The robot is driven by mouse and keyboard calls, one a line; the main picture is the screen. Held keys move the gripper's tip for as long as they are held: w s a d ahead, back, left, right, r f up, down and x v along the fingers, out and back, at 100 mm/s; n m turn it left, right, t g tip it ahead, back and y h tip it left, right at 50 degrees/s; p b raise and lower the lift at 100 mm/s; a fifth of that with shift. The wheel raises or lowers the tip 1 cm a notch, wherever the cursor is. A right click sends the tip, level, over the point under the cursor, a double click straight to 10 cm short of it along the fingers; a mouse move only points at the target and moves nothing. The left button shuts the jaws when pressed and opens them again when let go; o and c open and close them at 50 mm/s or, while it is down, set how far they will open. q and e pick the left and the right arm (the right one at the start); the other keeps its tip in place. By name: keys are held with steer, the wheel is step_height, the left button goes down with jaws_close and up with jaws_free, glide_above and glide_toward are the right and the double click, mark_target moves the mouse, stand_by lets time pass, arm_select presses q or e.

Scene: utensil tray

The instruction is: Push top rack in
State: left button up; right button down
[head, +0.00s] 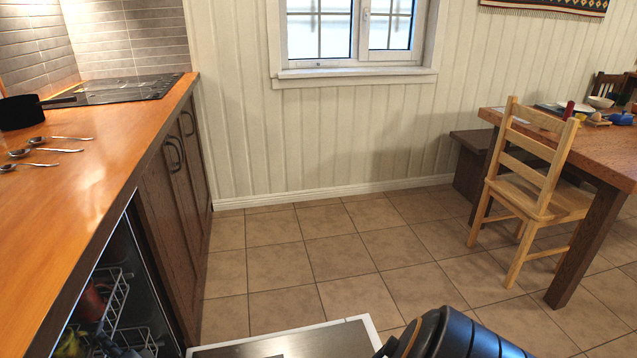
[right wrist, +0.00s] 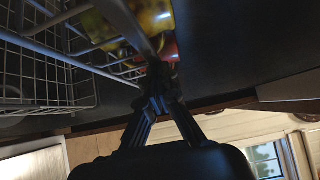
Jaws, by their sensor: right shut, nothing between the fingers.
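The top rack (head: 118,303) is a light wire basket inside the open dishwasher under the counter, at the lower left of the head view. A red item (head: 93,302) sits in it. In the right wrist view the wire rack (right wrist: 40,85) fills the upper left, with a yellow item (right wrist: 155,17) and a red item (right wrist: 170,48) behind its wires. My right gripper (right wrist: 158,98) is shut and empty, its fingertips close to the rack's edge; I cannot tell if they touch it. My left gripper is not in view.
The dishwasher door (head: 290,342) is folded down at the bottom of the head view. Several spoons (head: 40,151) and a black pot (head: 20,112) are on the wooden counter (head: 95,190). A chair (head: 540,190) and table (head: 590,150) stand right. The tiled floor between is clear.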

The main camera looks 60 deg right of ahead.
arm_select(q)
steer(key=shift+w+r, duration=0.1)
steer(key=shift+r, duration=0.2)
arm_select(e)
steer(key=shift+w+a+r, duration=0.15)
